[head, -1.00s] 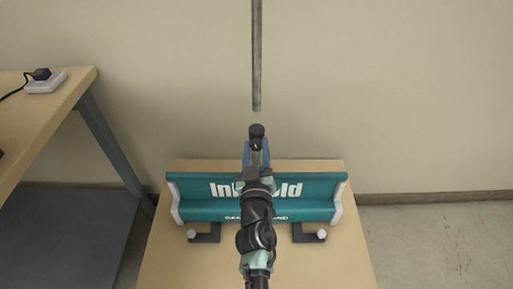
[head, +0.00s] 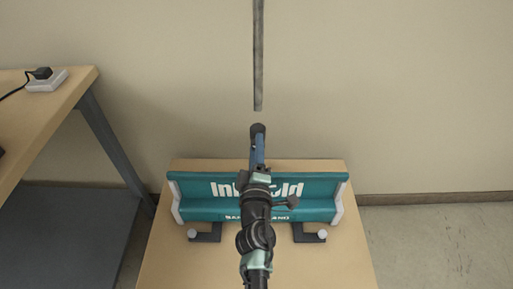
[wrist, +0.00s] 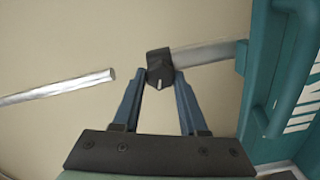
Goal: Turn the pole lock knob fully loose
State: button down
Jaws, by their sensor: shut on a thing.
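The pole lock knob is a small black part (wrist: 160,68) with a pale mark on its face, at the end of a short grey tube (wrist: 208,52) that comes out of the teal unit (wrist: 248,90). In the head view the black part (head: 257,130) shows above the teal unit (head: 315,192). My gripper (wrist: 160,80) has its two blue fingers shut on the knob, with a fingertip on each side. In the head view my gripper (head: 257,143) is seen nearly edge-on, and my arm hides the middle of the unit.
A separate grey pole (head: 258,55) ends a short gap from the knob; its end shows at left in the wrist view (wrist: 60,90). The unit stands on a wooden top (head: 170,265) near the wall. A bench (head: 40,120) with a white box (head: 46,80) stands left.

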jog(key=shift+f+n, duration=0.1)
jog(key=shift+n, duration=1.9)
jog(key=shift+c, duration=2.4)
grip_release()
jog(key=s+p, duration=0.1)
jog(key=s, duration=1.2)
